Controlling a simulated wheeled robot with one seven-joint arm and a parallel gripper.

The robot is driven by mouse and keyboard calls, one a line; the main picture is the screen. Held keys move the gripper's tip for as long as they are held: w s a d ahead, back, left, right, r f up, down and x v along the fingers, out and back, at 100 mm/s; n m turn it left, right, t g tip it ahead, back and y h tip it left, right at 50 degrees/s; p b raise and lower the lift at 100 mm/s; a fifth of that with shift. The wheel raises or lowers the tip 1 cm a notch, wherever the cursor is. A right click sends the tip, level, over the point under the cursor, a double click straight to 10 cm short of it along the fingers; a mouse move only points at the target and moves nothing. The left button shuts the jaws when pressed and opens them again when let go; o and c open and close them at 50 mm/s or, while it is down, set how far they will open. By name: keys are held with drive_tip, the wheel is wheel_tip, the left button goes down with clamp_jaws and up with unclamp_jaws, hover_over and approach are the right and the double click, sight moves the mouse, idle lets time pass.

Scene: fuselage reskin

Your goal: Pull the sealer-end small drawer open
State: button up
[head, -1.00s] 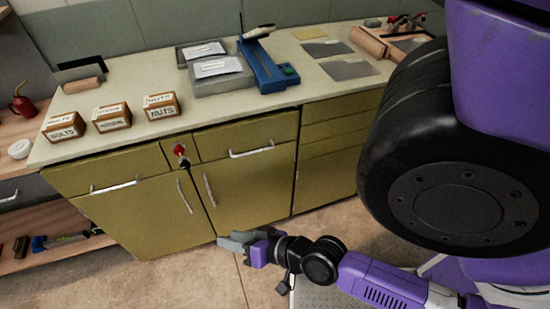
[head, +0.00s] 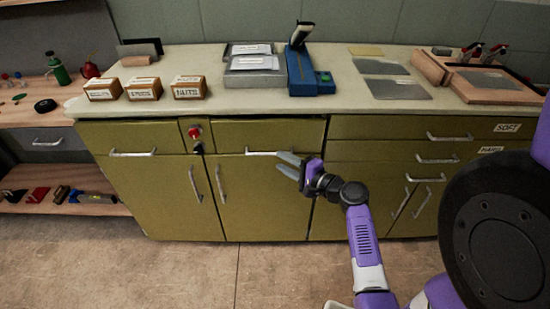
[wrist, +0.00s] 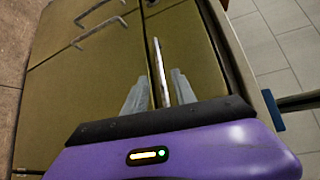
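In the head view, the olive cabinet has a left small drawer (head: 160,133) and a middle small drawer (head: 262,133), each with a pale bar handle. I cannot tell by label which is the sealer-end one. My gripper (head: 281,174) is open and empty, at the right end of the middle drawer's handle (head: 262,153). In the wrist view, the pale bar handle (wrist: 159,68) runs between the two spread fingers (wrist: 157,92), which look apart from it. Its depth relative to the fingertips is unclear. The middle drawer looks shut.
A red knob (head: 194,131) sits on the narrow panel between the two drawers. Door handles (head: 220,186) stand out below. More drawers (head: 440,140), with SOFT and HARD labels, are at right. Nuts and bolts boxes (head: 188,88) stand on the counter. The floor in front is clear.

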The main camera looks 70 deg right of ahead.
drive_tip(key=x, duration=0.6)
clamp_jaws()
drive_tip(key=shift+a, duration=0.1)
idle(1.3)
